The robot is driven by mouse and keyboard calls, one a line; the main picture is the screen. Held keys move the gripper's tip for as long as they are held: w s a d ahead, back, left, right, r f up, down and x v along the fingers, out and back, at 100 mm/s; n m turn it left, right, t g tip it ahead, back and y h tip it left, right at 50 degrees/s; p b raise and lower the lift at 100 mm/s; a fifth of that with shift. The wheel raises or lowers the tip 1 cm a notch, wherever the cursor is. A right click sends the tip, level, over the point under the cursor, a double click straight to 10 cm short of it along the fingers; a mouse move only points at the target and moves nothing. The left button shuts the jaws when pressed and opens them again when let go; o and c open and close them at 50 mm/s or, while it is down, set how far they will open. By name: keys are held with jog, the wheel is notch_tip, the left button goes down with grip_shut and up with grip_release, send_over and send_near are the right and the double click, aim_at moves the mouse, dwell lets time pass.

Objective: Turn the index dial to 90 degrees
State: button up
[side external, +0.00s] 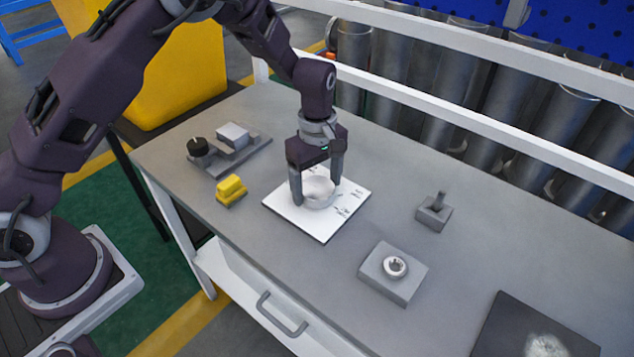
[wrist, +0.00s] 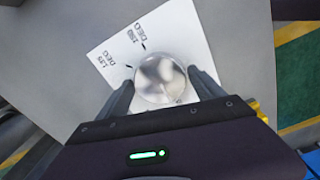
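The index dial (side external: 318,192) is a round silver-white knob on a square white plate (side external: 322,226) on the workbench. The plate carries dark ticks and printed angle labels. In the wrist view the dial (wrist: 160,78) sits between my fingers, and labels that look like 180 DEG and 135 DEG show on the plate (wrist: 108,52) beyond it. My gripper (side external: 317,190) points down over the plate with one finger at each side of the dial. Both fingers appear to touch its rim. The near part of the plate is hidden by my gripper in the wrist view, and I cannot read the dial's angle.
A yellow block (side external: 231,190) and a grey fixture with a black knob (side external: 198,147) stand left of the plate. A grey block with a ring (side external: 394,270) and a small block with a post (side external: 435,210) stand right. A dark panel (side external: 505,330) lies at lower right.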

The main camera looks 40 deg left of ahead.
jog(key=c, duration=1)
jog(key=shift+m, duration=0.4)
jog(key=m, duration=1.3)
jog(key=shift+m, duration=1.9)
jog(key=shift+d, duration=0.1)
